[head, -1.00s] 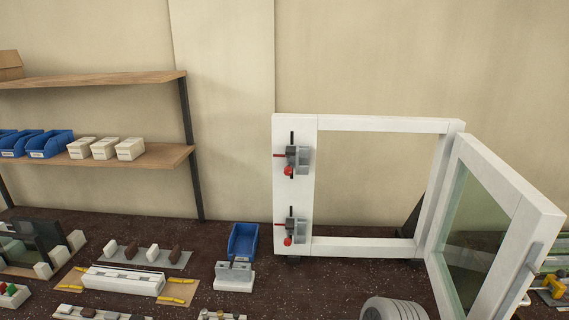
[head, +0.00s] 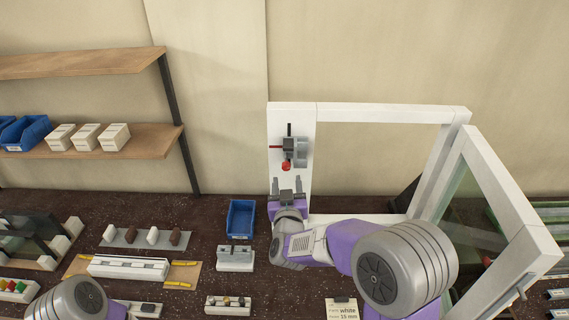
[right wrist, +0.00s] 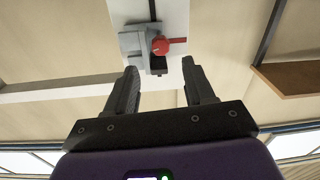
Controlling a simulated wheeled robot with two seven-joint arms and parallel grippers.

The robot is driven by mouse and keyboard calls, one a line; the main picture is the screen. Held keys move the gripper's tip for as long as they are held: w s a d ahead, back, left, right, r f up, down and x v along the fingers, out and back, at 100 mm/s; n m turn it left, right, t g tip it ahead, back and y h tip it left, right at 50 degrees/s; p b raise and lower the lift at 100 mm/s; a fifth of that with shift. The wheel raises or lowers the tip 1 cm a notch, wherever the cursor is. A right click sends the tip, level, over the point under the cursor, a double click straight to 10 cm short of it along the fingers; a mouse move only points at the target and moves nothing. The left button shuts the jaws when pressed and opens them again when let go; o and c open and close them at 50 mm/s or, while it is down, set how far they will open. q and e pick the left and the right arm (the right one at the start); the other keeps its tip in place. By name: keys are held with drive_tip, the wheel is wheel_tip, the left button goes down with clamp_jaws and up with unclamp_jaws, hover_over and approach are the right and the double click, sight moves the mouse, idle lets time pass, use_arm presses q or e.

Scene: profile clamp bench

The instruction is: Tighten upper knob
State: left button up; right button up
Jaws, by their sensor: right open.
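The upper clamp (head: 295,148) sits on the left post of the white frame (head: 380,112), with a red knob (head: 286,166) at its lower end and a red bar to the left. My right gripper (head: 287,183) is open and empty, fingers pointing up, just below the upper knob and apart from it. In the right wrist view a red knob (right wrist: 160,45) lies ahead of and between the fingertips (right wrist: 159,66), on a grey clamp (right wrist: 134,42). The lower clamp is hidden behind my right gripper and wrist. My left gripper is out of view.
The glazed sash (head: 490,200) stands swung open at the right, near my right arm. A blue bin (head: 241,219) and a pale block fixture (head: 236,258) stand left of my right wrist. Shelves (head: 90,142) hold bins at the far left.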

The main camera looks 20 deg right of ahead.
sight(286, 168)
drive_tip(key=p+x, duration=0.1)
drive_tip(key=x, duration=0.5)
drive_tip(key=shift+f, duration=0.2)
drive_tip(key=shift+w, duration=0.1)
drive_tip(key=shift+c, duration=0.3)
clamp_jaws()
